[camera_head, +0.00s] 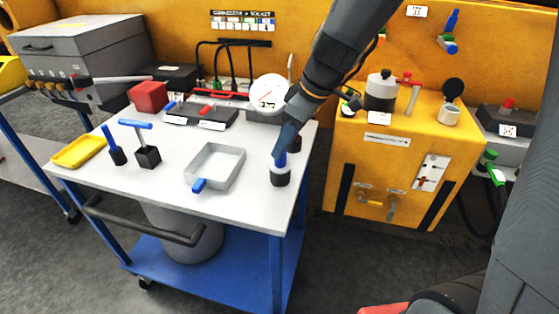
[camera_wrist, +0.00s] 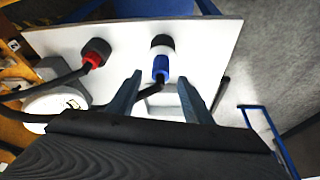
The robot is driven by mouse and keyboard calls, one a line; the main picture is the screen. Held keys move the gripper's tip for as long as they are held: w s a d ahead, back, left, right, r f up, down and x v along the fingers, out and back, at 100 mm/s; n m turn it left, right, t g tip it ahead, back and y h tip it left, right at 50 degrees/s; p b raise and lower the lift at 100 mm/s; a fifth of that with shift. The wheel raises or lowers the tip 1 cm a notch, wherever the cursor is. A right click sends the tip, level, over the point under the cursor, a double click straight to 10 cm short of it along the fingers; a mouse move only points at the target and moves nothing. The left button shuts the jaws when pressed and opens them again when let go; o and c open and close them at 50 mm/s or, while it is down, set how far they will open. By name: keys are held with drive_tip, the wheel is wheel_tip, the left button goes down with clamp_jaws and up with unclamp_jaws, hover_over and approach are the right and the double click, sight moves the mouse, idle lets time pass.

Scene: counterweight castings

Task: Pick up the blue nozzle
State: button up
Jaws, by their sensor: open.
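The blue nozzle (camera_head: 280,177) stands upright near the right edge of the white tabletop. It has a black body, a pale band and a blue top. In the wrist view the blue nozzle (camera_wrist: 161,66) appears between my fingertips, its blue end toward me. My gripper (camera_head: 281,146) is above it, pointing down. In the wrist view my gripper (camera_wrist: 158,77) has its two fingers apart, one on each side of the blue end. I cannot tell whether either finger touches it. My fingers partly hide the nozzle's top in the head view.
A black and red nozzle (camera_wrist: 95,53) stands close beside it. A grey tray (camera_head: 239,158) with a blue tab lies to its left. A yellow tray (camera_head: 78,152), a black block with a blue handle (camera_head: 148,157) and a red block (camera_head: 148,97) are farther left. A round gauge (camera_head: 268,92) stands behind.

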sight(280, 161)
drive_tip(key=shift+p+x, duration=0.3)
drive_tip(key=shift+x, duration=1.65)
drive_tip(key=shift+r, duration=0.1)
clamp_jaws()
drive_tip(key=shift+r, duration=0.1)
